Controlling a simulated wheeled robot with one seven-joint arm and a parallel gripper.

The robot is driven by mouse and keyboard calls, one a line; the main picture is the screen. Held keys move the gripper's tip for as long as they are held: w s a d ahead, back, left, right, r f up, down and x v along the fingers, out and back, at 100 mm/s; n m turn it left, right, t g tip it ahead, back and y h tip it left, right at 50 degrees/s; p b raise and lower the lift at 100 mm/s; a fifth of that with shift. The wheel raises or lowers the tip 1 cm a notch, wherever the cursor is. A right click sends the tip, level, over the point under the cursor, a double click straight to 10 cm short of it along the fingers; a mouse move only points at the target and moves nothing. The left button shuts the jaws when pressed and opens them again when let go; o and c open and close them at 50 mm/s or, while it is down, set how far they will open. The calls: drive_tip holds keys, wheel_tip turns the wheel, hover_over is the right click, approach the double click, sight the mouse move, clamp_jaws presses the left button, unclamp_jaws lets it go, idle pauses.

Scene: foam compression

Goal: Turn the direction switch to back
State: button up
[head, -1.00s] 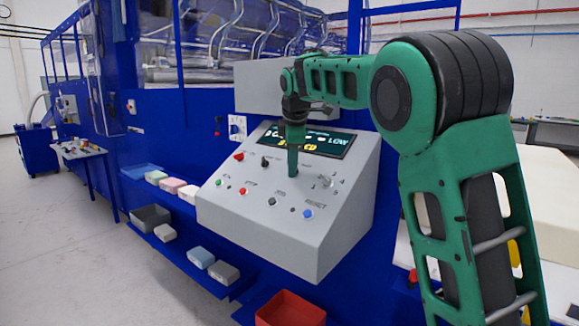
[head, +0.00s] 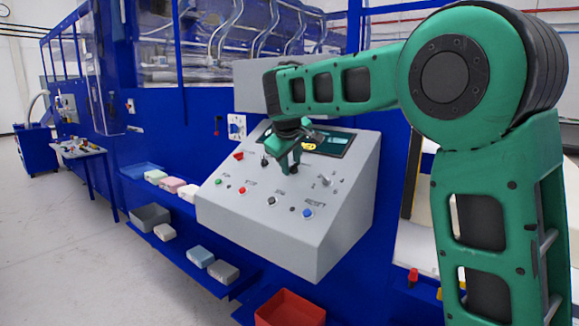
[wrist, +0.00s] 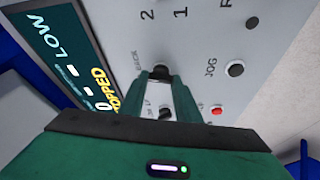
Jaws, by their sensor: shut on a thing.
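The grey control console (head: 258,230) has a sloped face with a display, buttons and black knobs. My gripper (head: 293,171) is at the middle of this face, below the display. In the wrist view, my gripper (wrist: 160,78) has its two green fingers closed around a black knob (wrist: 160,70), taken as the direction switch. The lettering beside it is partly readable and seems to end in "BACK". The fingers hide much of the knob, so its pointing direction cannot be told. A second black knob (wrist: 166,114) shows between the fingers, farther back; it also shows in the head view (head: 264,161).
The display (wrist: 75,62) reads "STOPPED" and "LOW". A black JOG button (wrist: 236,70) and a red button (wrist: 217,110) are near the fingers. A lever switch (head: 325,181) and blue button (head: 308,213) are to the right. A red bin (head: 290,308) stands below.

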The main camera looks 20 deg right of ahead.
drive_tip(key=m+h, duration=0.1)
drive_tip(key=m, duration=0.1)
drive_tip(key=m+h, duration=0.1)
drive_tip(key=m, duration=0.2)
drive_tip(key=shift+w+a+r+t, duration=0.1)
drive_tip(key=shift+a+r+t, duration=0.1)
drive_tip(key=shift+t, duration=0.1)
drive_tip(key=shift+m, duration=0.4)
drive_tip(key=o, duration=0.8)
drive_tip(key=shift+o, duration=1.2)
drive_tip(key=shift+f, duration=0.15)
drive_tip(key=v, duration=1)
drive_tip(key=shift+s+a+r, duration=0.15)
drive_tip(key=shift+s+r, duration=0.1)
